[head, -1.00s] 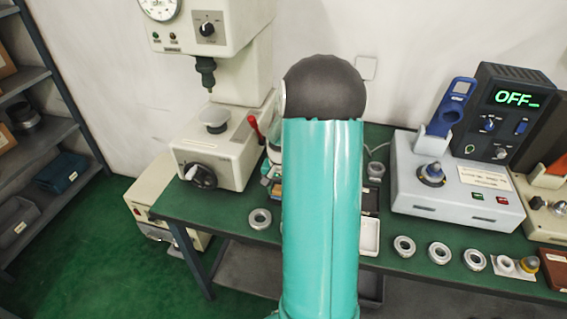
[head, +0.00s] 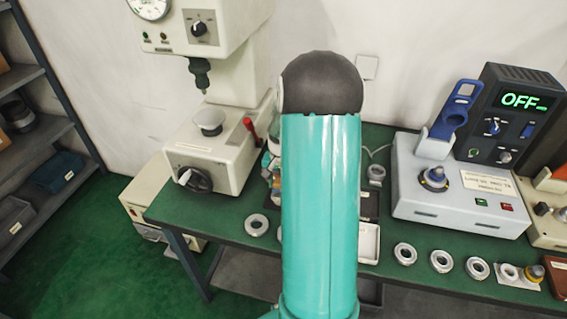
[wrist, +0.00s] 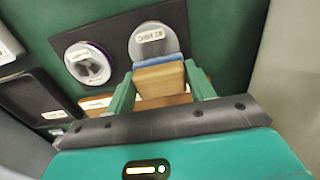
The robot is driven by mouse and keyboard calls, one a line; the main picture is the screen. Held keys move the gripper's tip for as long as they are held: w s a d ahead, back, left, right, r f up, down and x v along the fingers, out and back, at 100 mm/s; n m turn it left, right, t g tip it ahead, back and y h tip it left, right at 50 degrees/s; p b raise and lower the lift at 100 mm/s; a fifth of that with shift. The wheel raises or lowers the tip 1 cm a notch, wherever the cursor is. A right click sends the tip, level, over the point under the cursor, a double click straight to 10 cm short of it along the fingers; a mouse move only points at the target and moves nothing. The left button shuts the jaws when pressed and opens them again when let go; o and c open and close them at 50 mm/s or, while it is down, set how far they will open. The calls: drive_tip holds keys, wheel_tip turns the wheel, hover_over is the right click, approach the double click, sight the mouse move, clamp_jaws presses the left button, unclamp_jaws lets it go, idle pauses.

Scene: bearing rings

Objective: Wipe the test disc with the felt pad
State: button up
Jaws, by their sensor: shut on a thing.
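In the wrist view, my gripper (wrist: 160,88) is shut on the felt pad (wrist: 160,78), a tan wood-like block with a blue layer along its far edge. Just beyond the pad lies a pale round test disc (wrist: 150,39) with a small printed label, on a dark mat (wrist: 112,34). The blue edge overlaps the near side of this disc in the picture; I cannot tell whether they touch. A second round disc (wrist: 88,66), shiny with a dark rim, lies to the left. In the head view my arm hides the gripper, pad and discs.
A hardness tester (head: 215,150) stands at the bench's left. A grey-white unit (head: 455,205) and a dark box reading OFF (head: 515,115) stand at the right. Several bearing rings (head: 405,254) lie along the front edge. A white tray (head: 369,243) is beside my arm.

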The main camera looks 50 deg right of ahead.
drive_tip(key=r, duration=0.2)
drive_tip(key=shift+s+a+r, duration=0.3)
drive_tip(key=shift+r, duration=0.3)
drive_tip(key=shift+w+d+r, duration=0.15)
drive_tip(key=shift+w, duration=0.1)
drive_tip(key=shift+s+r, duration=0.25)
drive_tip(key=shift+r, duration=0.7)
drive_tip(key=shift+w+r, duration=0.15)
drive_tip(key=shift+r, duration=1.2)
drive_tip(key=shift+f, duration=0.2)
